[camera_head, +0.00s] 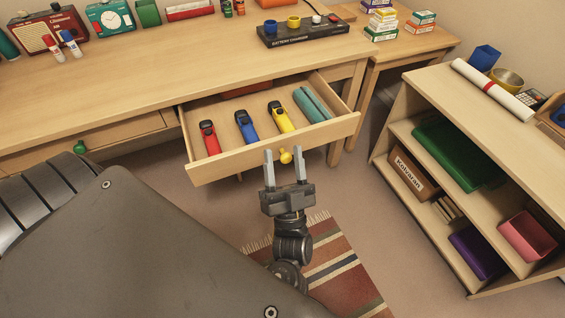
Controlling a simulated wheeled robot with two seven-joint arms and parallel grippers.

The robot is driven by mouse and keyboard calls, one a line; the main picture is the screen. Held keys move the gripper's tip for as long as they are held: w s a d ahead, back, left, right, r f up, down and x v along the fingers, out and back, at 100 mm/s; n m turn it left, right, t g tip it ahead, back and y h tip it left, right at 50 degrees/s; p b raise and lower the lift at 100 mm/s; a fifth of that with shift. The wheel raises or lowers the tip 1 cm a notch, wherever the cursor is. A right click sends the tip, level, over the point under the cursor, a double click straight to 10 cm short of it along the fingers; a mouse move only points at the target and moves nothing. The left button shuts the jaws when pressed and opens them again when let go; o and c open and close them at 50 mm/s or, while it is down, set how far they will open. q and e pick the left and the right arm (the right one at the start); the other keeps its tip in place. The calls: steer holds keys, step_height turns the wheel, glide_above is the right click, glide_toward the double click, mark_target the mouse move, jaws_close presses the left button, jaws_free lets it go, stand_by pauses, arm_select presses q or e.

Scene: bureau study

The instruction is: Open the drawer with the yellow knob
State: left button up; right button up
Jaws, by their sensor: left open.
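The drawer (235,161) with the yellow knob (285,156) stands pulled out from under the wooden desk. Inside it lie a red stapler-like tool (209,138), a blue one (246,127), a yellow one (281,118) and a teal roll-shaped item (312,104). My left gripper (284,166) is in front of the drawer with its two fingers apart. The yellow knob shows between the fingertips; I cannot tell whether they touch it. My right gripper is not in view.
A second drawer with a green knob (80,147) is at the left of the desk (190,62). An open shelf (440,95) with boxes stands at the right. A striped rug (335,270) lies on the floor below my gripper. A battery charger (303,32) stands on the desk.

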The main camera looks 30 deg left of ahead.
arm_select(q)
steer(key=s, duration=0.1)
steer(key=s+d+r, duration=0.2)
steer(key=s, duration=0.1)
steer(key=shift+s+d+p, duration=0.1)
steer(key=shift+d+p, duration=0.05)
steer(key=shift+p, duration=0.25)
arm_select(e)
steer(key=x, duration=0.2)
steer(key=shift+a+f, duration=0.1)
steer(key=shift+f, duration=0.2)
